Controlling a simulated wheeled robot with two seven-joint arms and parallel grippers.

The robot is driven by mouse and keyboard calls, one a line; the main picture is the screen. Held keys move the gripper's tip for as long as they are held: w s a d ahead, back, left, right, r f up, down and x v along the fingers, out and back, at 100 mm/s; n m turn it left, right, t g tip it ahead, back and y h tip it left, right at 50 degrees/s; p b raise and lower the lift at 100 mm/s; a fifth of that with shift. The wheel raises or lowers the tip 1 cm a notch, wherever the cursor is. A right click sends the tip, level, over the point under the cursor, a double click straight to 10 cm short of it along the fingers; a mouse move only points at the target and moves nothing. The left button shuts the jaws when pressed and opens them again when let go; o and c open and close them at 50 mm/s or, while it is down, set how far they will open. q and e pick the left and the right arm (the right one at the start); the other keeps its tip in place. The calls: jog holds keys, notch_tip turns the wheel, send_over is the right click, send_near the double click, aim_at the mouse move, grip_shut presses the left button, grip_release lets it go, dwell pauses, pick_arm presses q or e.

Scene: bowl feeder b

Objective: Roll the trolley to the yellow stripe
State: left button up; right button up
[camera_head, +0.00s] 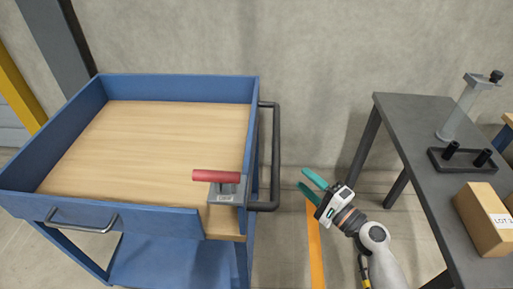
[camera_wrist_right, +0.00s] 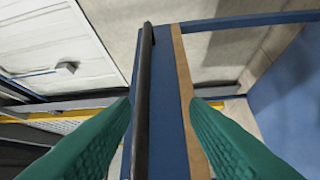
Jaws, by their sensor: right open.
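The blue trolley (camera_head: 150,220) with a wood-coloured top stands at the left in the head view. Its black push handle (camera_head: 275,155) runs along its right side. A red grip (camera_head: 215,176) on a grey metal bracket sits at its near right corner. The yellow stripe (camera_head: 315,245) lies on the floor right of the trolley, partly hidden by my arm. My right gripper (camera_head: 309,179) is open and empty, right of the handle and apart from it. In the right wrist view the handle (camera_wrist_right: 146,90) appears between the fingertips (camera_wrist_right: 160,103). My left gripper is not in view.
A dark grey table (camera_head: 410,125) stands at the right, with a metal stand (camera_head: 459,115), a black block with pegs (camera_head: 462,160) and a cardboard box (camera_head: 485,220). A wall is behind. A yellow post (camera_head: 20,85) stands at far left. Floor shows between trolley and table.

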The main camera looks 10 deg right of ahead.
aim_at(276, 148)
jog(key=shift+t, duration=0.4)
jog(key=x, duration=0.3)
jog(key=r+p+x, duration=0.1)
jog(key=x, duration=0.3)
jog(key=r+p+x, duration=0.1)
jog(key=x, duration=0.3)
jog(key=shift+s+a, duration=0.2)
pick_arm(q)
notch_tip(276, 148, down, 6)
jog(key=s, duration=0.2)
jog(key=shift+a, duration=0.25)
pick_arm(e)
jog(key=shift+w+a+r, duration=0.1)
jog(key=shift+w+a, duration=0.25)
jog(key=shift+w, duration=0.25)
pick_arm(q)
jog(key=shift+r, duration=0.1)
pick_arm(e)
jog(key=shift+c, duration=0.4)
grip_shut()
